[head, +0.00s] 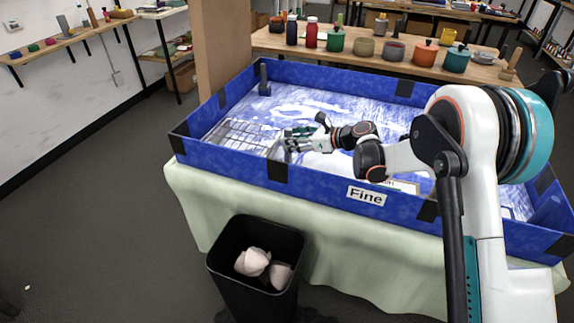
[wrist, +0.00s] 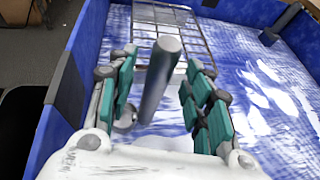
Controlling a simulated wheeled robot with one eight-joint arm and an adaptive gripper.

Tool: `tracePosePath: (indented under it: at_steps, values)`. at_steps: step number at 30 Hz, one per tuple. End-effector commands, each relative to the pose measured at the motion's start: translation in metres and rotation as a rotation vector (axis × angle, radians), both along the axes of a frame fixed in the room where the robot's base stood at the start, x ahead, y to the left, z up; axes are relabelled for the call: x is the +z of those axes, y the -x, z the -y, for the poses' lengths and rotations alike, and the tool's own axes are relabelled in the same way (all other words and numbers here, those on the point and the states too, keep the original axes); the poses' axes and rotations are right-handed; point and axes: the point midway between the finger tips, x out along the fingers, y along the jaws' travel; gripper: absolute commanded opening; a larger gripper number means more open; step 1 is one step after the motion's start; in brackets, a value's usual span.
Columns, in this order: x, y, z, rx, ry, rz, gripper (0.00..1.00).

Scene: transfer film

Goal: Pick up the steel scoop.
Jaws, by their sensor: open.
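My gripper (head: 290,145) is low over the near left part of the blue-walled tray (head: 325,197). In the wrist view its teal-padded fingers (wrist: 164,88) are spread apart. A grey cylinder (wrist: 157,84), like a handle, stands tilted between them, with a gap to the fingers on both sides. A small rounded metal part (wrist: 125,118) shows near its lower end, beside the left finger. This looks like the steel scoop, though its bowl is not clear. In the head view my gripper and arm hide most of this spot.
A wire rack (head: 236,134) lies at the tray's left end, beyond my fingertips. A dark post (head: 264,80) stands in the far left corner. A black bin (head: 251,228) stands in front. Pots line the table (head: 484,72) behind.

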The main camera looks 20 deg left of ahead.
Motion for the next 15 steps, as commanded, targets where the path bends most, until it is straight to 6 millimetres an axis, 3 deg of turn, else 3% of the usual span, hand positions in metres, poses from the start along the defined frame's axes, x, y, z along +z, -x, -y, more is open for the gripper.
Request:
tracePosePath:
  at_steps: [4, 11, 15]
  values:
    - [-0.01, -0.003, -0.018, 0.001, 0.0, 0.001, 0.46]
    - [-0.009, -0.004, -0.021, 0.0, 0.0, 0.001, 0.46]
    - [-0.009, -0.004, -0.021, 0.0, 0.0, 0.001, 0.19]
